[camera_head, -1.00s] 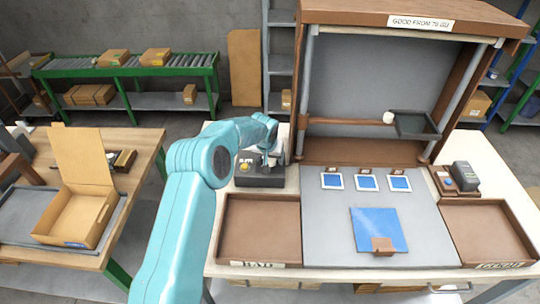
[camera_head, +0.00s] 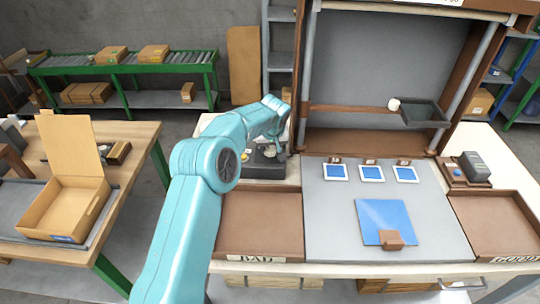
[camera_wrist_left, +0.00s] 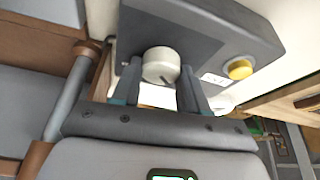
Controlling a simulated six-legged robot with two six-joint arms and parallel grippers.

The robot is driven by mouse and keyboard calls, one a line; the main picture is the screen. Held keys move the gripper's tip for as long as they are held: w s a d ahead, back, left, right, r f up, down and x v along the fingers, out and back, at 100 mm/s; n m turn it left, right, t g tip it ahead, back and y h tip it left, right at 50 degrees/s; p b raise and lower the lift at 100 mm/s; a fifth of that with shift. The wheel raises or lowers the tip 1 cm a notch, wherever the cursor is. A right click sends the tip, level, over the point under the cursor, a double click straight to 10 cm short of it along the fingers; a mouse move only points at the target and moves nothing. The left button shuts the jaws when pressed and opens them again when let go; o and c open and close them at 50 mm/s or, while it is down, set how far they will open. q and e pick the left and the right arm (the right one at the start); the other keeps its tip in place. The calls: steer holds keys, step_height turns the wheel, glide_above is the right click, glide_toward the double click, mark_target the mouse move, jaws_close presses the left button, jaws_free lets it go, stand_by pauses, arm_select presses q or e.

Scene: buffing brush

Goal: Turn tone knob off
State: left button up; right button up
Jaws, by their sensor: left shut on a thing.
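The tone knob (camera_wrist_left: 160,64) is a pale round knob with a dark pointer line on a dark grey box (camera_wrist_left: 222,25). In the left wrist view my left gripper (camera_wrist_left: 161,82) has a finger on each side of the knob and is shut on it. A yellow button (camera_wrist_left: 239,68) sits on the same box face to the right. In the head view the box (camera_head: 265,167) stands on the bench behind the left tray, and my left gripper (camera_head: 272,150) is at its top, partly hidden by my arm. My right gripper is out of view.
Brown trays marked BAD (camera_head: 262,222) and GOOD (camera_head: 505,225) flank a grey mat (camera_head: 325,215) with a blue sheet (camera_head: 375,220). A dark device (camera_head: 474,167) stands at the right. A cardboard box (camera_head: 65,210) is on the left table.

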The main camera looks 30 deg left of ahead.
arm_select(q)
steer(key=shift+n, duration=0.3)
steer(key=o, duration=0.8)
steer(key=shift+c, duration=0.2)
steer(key=o, duration=0.3)
steer(key=shift+s+d+r, duration=0.1)
steer(key=b+v, duration=0.2)
steer(key=v, duration=1.4)
steer(key=shift+r, duration=0.15)
steer(key=shift+d, duration=0.1)
